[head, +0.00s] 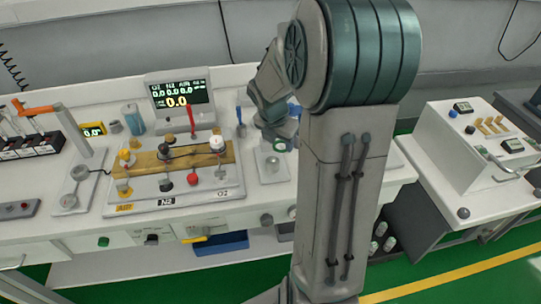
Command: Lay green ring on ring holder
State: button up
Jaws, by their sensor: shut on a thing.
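My gripper (281,136) hangs over the bench, right of the instrument panel, with its jaws pointing down. It is shut on the green ring (280,146), a small green band right under the jaws. Just below it a pale square plate with a small round post, which looks like the ring holder (272,168), stands on the bench. The ring appears above the holder's upper right part; I cannot tell whether they touch. My arm hides the bench to the right.
A panel (217,189) with knobs, a wooden strip and a red lever stands left of the holder. Behind it is a display box (180,96). A dark blue upright tool (239,117) stands near the gripper. A second cart (475,165) is at the right.

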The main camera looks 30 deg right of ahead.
aim_at(272, 160)
jog(key=shift+w+a+f, duration=0.25)
jog(key=shift+a+f, duration=0.15)
jog(key=shift+a, duration=0.2)
jog(key=shift+w+a+f, duration=0.25)
jog(key=shift+a+f, duration=0.15)
jog(key=shift+a, duration=0.15)
jog(key=shift+f+b, duration=0.35)
jog(key=shift+f, duration=1.55)
jog(key=shift+f, duration=0.2)
jog(key=o, duration=1)
jog(key=shift+c, duration=0.2)
